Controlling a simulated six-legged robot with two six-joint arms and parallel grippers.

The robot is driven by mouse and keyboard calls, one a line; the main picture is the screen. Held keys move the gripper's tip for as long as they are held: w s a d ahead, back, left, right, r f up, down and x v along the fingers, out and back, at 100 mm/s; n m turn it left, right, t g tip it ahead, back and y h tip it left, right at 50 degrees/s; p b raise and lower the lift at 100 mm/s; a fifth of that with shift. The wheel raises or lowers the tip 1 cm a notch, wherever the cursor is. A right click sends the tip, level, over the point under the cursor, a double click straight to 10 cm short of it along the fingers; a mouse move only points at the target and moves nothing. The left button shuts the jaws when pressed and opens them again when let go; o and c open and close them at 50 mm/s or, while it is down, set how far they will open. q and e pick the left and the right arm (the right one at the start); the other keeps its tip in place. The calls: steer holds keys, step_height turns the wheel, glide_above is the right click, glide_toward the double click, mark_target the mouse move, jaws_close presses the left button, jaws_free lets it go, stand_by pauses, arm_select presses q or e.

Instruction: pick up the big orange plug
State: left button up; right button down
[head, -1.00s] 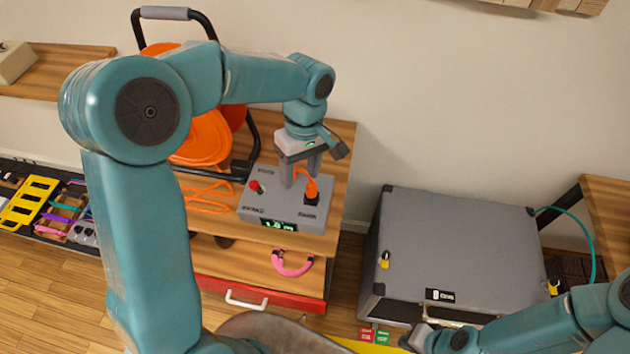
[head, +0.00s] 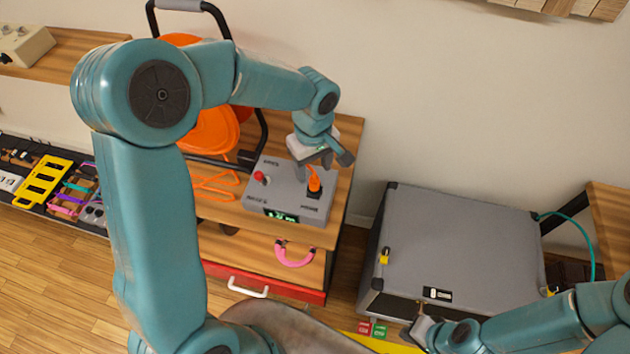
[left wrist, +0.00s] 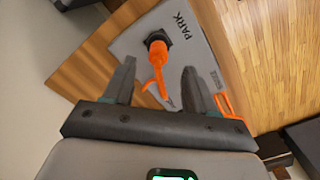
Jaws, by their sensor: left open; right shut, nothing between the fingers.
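The big orange plug (head: 314,180) stands in a dark socket at the right side of a grey box (head: 290,203) on a wooden cart. In the left wrist view, the plug (left wrist: 158,52) and its orange cord show near the label PARK, beyond my fingertips. My left gripper (head: 313,166) is open above the box, close to the plug; in the left wrist view its two fingers (left wrist: 157,80) are apart with the cord seen between them. I cannot tell whether they touch it. My right gripper (head: 415,335) is shut and empty at the bottom, in front of the grey case.
The box has a red button (head: 261,178) and a lit green display (head: 281,215). An orange cable reel (head: 210,130) stands behind. A large grey case (head: 460,240) stands right. A pedal rack (head: 45,185) lies left.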

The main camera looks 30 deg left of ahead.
mark_target(315, 178)
arm_select(q)
steer(key=shift+s+f, duration=0.15)
steer(key=shift+f, duration=0.25)
steer(key=shift+s+d+f, duration=0.1)
steer(key=shift+s, duration=0.1)
steer(key=f, duration=0.2)
steer(key=w+f+p, duration=0.1)
steer(key=f, duration=0.2)
steer(key=shift+w, duration=0.1)
steer(key=shift+f, duration=0.1)
steer(key=shift+s, duration=0.3)
steer(key=shift+w, duration=0.25)
steer(key=c, duration=0.9)
jaws_close()
steer(key=shift+s, duration=0.15)
